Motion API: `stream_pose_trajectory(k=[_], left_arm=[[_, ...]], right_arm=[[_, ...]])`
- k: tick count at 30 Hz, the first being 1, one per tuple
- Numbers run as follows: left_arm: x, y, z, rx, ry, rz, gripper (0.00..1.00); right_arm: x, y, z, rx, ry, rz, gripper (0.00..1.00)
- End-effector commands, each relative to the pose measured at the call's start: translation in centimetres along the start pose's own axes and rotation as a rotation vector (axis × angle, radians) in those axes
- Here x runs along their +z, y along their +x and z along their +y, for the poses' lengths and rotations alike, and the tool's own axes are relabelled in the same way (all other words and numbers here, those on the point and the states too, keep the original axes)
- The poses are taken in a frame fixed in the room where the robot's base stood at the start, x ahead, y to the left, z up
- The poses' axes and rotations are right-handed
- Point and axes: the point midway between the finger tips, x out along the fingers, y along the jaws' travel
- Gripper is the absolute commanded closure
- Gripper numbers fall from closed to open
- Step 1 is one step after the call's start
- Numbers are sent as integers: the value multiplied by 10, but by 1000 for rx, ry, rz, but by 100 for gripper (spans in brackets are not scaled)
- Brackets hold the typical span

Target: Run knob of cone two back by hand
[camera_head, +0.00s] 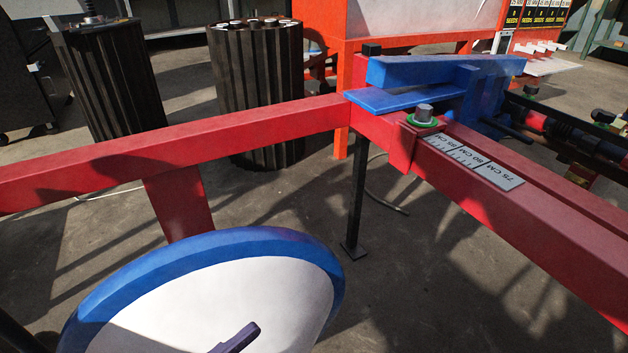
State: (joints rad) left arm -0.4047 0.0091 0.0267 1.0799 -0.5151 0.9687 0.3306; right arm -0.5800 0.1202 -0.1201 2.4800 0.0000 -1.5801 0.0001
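No gripper of mine shows in this view. A grey knob (425,113) on a green washer stands upright on the red beam, beside the scale plate. Farther right, a smaller dark knob (603,117) with green under it sits on the dark shaft assembly. Another small knob (531,89) shows behind the blue bracket. I cannot tell which knob belongs to cone two, and no cone is clearly recognisable. A large white disc (240,300) with a blue rim fills the bottom left. A dark purple lever (237,338) lies across it, cut off by the lower edge.
A red frame beam (200,142) crosses the view, and a black leg (357,205) reaches the floor. The scale plate (472,160) reads 75, 80, 85 CM. A blue bracket (445,72) sits above. Two black ribbed drums (258,90) stand behind. Concrete floor lies open at lower centre.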

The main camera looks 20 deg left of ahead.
Motion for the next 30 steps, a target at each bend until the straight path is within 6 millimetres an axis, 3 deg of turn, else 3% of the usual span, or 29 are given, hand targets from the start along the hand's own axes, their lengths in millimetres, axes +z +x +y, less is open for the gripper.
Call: stream_pose_trajectory(k=[13,14,21,30], left_arm=[[0,0,0,-10,1,-1,98],[0,0,0,-10,1,-1,40],[0,0,0,-9,1,0,13],[0,-3,0,-9,0,-1,12]], right_arm=[[0,0,0,0,0,0,12],[0,0,0,0,0,0,12],[0,0,0,0,0,0,12],[0,-1,0,0,0,0,12]])
